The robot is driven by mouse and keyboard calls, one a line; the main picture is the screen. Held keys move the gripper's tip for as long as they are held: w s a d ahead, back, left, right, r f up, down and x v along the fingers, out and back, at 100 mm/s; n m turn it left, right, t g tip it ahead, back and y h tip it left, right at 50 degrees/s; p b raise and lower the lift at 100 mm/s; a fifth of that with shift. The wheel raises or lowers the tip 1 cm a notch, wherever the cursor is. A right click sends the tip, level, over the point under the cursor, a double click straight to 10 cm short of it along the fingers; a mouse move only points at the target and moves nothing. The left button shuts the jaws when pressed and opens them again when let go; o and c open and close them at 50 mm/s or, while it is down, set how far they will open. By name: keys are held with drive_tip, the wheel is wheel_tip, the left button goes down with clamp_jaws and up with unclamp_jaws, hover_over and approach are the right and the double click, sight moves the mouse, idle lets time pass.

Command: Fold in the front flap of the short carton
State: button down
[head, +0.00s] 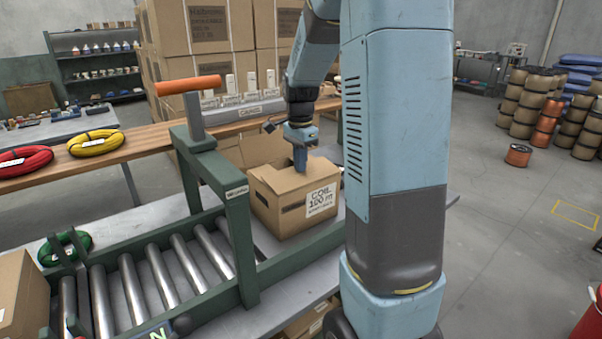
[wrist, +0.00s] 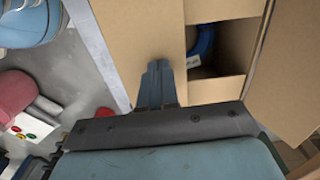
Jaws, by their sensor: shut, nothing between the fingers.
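The short carton (head: 280,208) stands on the grey bench past the roller conveyor, with a white "COIL" label (head: 321,199) on its side. My gripper (head: 300,168) is shut and empty, pointing down at the carton's top. In the wrist view my gripper (wrist: 158,68) has its closed fingertips over a broad cardboard flap (wrist: 130,35); I cannot tell whether they touch it. Beside that flap the carton is partly open, and a blue coil (wrist: 203,45) shows inside. Another flap (wrist: 292,75) stands out at the right. Which flap is the front one is unclear.
A green frame (head: 238,240) with an orange-handled lever (head: 188,86) stands left of the carton, over the rollers (head: 130,280). A wooden shelf with yellow (head: 95,142) and red coils (head: 24,160) runs behind. Large stacked cartons (head: 200,30) stand further back.

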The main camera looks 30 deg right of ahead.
drive_tip(key=shift+f, duration=0.5)
wheel_tip(320, 180, up, 9)
idle(0.8)
drive_tip(key=shift+r, duration=0.1)
